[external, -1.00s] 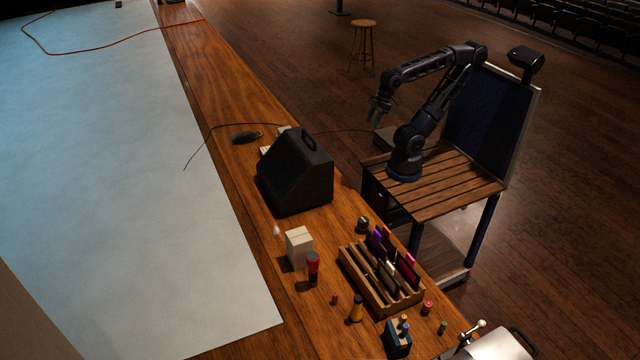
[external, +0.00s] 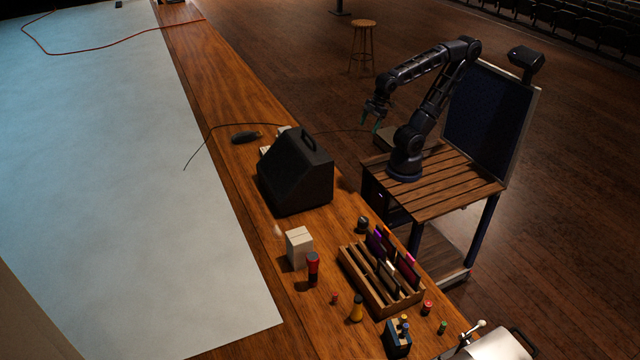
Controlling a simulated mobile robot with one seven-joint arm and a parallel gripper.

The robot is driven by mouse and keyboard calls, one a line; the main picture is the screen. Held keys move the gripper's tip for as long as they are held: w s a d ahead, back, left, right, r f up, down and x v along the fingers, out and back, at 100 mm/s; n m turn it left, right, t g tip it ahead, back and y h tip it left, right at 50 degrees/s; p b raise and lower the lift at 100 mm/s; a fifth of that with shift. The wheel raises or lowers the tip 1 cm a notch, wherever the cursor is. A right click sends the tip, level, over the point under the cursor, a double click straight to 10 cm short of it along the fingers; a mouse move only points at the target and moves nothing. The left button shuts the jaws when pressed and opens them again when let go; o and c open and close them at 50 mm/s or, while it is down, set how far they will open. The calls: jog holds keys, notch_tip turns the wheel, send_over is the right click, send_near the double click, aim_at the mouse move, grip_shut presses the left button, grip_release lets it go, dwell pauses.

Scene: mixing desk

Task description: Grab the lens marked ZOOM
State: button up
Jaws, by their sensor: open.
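My gripper (external: 371,122) hangs open and empty at the end of my raised arm, above the floor side of the desk and behind the black wedge-shaped case. No ZOOM marking is readable at this size. A short dark cylinder (external: 362,225), possibly a lens, stands on the wooden desk (external: 218,100) beside the slotted rack. I cannot tell whether it is the ZOOM lens. My gripper is well away from it and touches nothing.
The black case (external: 297,174) stands between my gripper's side and the pale sheet. A slotted wooden rack (external: 352,271) holds coloured cards. Near it are a pale box (external: 299,248), a red-and-black torch (external: 313,269), a yellow bottle (external: 356,309) and several small cylinders. The far desk is mostly clear.

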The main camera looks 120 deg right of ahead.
jog(key=w+a+f+n+g, duration=0.1)
jog(key=w+a+f+n, duration=0.3)
jog(key=w, duration=0.2)
jog(key=n+g, duration=0.3)
jog(key=n, duration=1.1)
send_over(359, 214)
notch_tip(359, 214, down, 23)
jog(key=shift+w+d+f, duration=0.1)
jog(key=shift+f, duration=0.1)
jog(key=shift+a+f+n, duration=0.25)
jog(key=shift+f+n, duration=0.05)
jog(key=shift+f, duration=0.25)
notch_tip(359, 214, down, 5)
jog(key=shift+f, duration=0.1)
jog(key=shift+w+a+f, duration=0.1)
jog(key=shift+a+f, duration=0.05)
jog(key=shift+f, duration=1.15)
jog(key=shift+w+a+f, duration=0.1)
jog(key=shift+f, duration=1.2)
